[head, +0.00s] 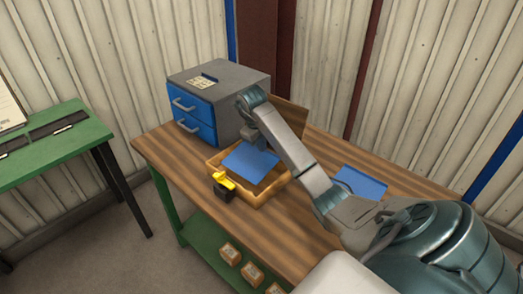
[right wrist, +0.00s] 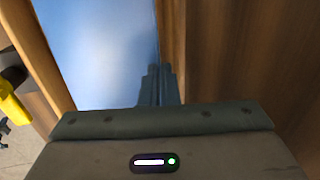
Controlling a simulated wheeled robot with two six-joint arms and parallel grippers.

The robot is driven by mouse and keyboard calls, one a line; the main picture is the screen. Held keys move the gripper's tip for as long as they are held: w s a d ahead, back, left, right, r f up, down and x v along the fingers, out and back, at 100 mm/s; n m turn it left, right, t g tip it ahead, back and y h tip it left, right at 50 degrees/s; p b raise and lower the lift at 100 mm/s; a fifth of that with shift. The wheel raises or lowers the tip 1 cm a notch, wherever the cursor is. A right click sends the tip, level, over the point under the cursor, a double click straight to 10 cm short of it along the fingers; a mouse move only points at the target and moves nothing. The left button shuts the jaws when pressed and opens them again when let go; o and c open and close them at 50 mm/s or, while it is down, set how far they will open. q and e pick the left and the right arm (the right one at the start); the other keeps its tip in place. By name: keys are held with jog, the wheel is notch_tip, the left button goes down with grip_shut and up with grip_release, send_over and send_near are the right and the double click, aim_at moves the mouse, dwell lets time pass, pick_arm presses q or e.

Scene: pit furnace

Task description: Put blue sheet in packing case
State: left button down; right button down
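The packing case (head: 273,193) is a shallow, open, orange-brown wooden box on the workbench. A blue sheet (head: 250,161) shows within its rim in the head view, lying at a slant to its walls. It fills much of the right wrist view (right wrist: 100,45), beside a case wall. My right gripper (head: 256,143) is at the sheet's far edge, over the case. Its fingers (right wrist: 159,82) are close together at that edge and appear shut on the sheet. Whether the sheet touches the case floor cannot be told. My left gripper is not in view.
Another blue sheet (head: 360,183) lies on the workbench (head: 210,216) to the right, partly behind my arm. A grey cabinet with blue drawers (head: 195,118) stands behind the case. A yellow and black object (head: 224,186) stands at the case's front left. A brown panel (head: 290,117) rises behind.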

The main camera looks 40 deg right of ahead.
jog(key=shift+w+f, duration=0.1)
jog(key=shift+f, duration=0.45)
jog(key=shift+f+b, duration=0.65)
jog(key=shift+b, duration=0.05)
jog(key=c, duration=1.7)
grip_release()
jog(key=shift+r, duration=0.1)
jog(key=shift+r, duration=0.1)
